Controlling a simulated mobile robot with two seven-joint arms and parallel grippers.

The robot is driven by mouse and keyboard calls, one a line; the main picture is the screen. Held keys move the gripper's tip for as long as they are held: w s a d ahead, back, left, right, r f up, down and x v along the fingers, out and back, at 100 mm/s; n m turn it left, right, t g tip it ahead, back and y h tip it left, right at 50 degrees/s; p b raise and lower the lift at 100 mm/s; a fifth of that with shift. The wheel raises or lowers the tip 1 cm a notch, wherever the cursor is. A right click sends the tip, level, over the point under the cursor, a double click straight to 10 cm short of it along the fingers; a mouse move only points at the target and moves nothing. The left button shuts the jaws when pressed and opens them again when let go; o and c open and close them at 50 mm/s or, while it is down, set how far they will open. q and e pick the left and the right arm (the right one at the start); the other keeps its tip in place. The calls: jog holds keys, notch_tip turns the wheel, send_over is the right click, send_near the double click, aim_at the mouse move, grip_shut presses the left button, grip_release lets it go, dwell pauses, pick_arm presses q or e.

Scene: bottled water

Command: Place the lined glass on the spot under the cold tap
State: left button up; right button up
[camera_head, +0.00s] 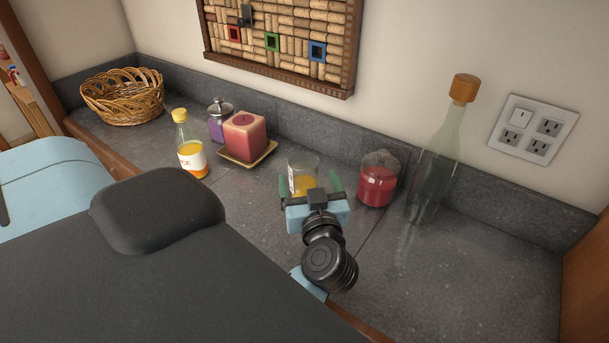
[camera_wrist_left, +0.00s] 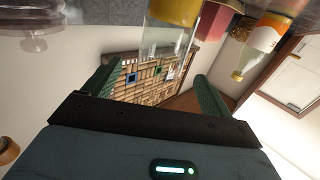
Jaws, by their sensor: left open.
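A clear glass (camera_head: 303,165) with yellow-orange contents low in it and a pale mark on its side stands on the grey counter; I take it for the lined glass. My left gripper (camera_head: 310,182) is open, with one green finger on either side of the glass in the head view. In the left wrist view, upside down, the glass (camera_wrist_left: 168,40) shows beyond and between the spread fingers of the gripper (camera_wrist_left: 158,76). I cannot tell if a finger touches it. The cold tap and its spot are not in view. My right gripper is not in view.
A jar of red contents (camera_head: 377,184) stands close right of the glass, then a tall corked bottle (camera_head: 433,165). To the left are a pink candle (camera_head: 245,136) on a tray, a purple jar (camera_head: 217,128), a juice bottle (camera_head: 190,155) and a basket (camera_head: 121,98). The front-right counter (camera_head: 470,270) is clear.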

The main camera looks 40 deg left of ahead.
aim_at(307, 174)
pick_arm(q)
jog(key=shift+x, duration=1.55)
jog(key=x, duration=0.4)
jog(key=shift+w+a+r, duration=0.1)
jog(key=shift+w+a, duration=0.1)
jog(key=shift+a, duration=0.15)
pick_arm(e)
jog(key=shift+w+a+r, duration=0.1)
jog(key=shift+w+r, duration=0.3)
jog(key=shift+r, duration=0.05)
pick_arm(q)
jog(key=shift+c, duration=1.2)
jog(key=c, duration=1.5)
jog(key=shift+r+p, duration=0.2)
jog(key=shift+p, duration=0.1)
